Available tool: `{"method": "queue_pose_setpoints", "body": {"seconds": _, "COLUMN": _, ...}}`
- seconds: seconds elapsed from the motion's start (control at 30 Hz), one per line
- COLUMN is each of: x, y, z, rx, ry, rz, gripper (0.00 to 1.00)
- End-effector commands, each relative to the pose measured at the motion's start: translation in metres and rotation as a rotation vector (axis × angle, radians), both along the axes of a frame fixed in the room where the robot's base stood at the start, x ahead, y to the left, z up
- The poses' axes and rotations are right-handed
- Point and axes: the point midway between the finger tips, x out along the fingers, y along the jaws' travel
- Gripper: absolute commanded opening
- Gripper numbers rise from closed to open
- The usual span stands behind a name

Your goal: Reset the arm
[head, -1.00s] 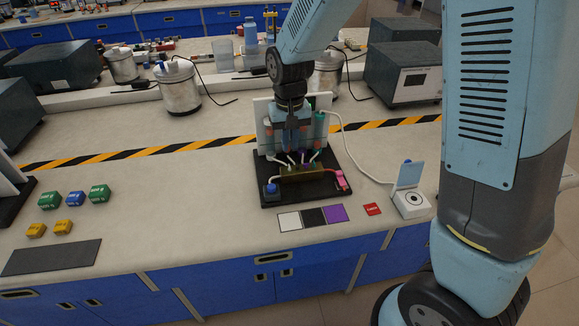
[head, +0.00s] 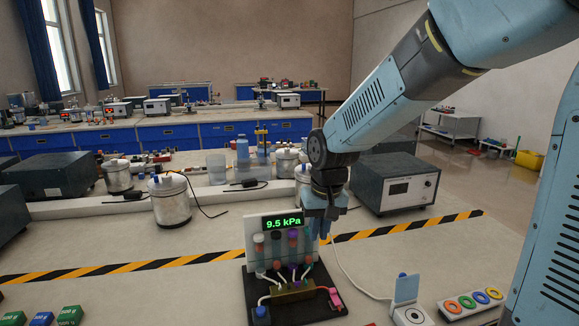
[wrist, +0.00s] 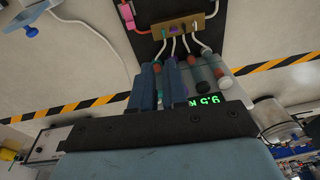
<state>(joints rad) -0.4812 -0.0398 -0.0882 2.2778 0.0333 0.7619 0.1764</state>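My gripper (head: 321,228) hangs pointing down at the right edge of the upright rack panel (head: 252,240). In the wrist view its two blue fingers (wrist: 159,86) lie close together with a narrow gap. The panel carries a display (head: 283,223) reading 9.5 kPa in green and several tubes with coloured caps. White hoses run from the tubes to a brass manifold (head: 292,292) with a pink clip (head: 335,298) at its right, on a black base. The manifold also shows in the wrist view (wrist: 178,27).
A white box with a round mark and raised flap (head: 407,313) stands at right, beside a strip of coloured rings (head: 470,302). Metal canisters (head: 170,200) and a grey instrument box (head: 396,184) stand behind the striped tape. Bench left of the rack is mostly clear.

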Motion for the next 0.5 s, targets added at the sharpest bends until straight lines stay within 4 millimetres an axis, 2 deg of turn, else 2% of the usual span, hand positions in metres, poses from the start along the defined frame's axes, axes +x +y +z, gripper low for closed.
{"method": "queue_pose_setpoints", "body": {"seconds": 0.03, "x": -0.005, "y": -0.013, "z": 0.012, "rx": 0.009, "ry": -0.020, "rz": -0.015, "gripper": 0.14}}
{"method": "queue_pose_setpoints", "body": {"seconds": 0.2, "x": -0.024, "y": -0.049, "z": 0.043, "rx": 0.026, "ry": -0.078, "rz": -0.046, "gripper": 0.14}}
{"method": "queue_pose_setpoints", "body": {"seconds": 0.5, "x": -0.070, "y": -0.106, "z": 0.086, "rx": 0.034, "ry": -0.187, "rz": -0.107, "gripper": 0.14}}
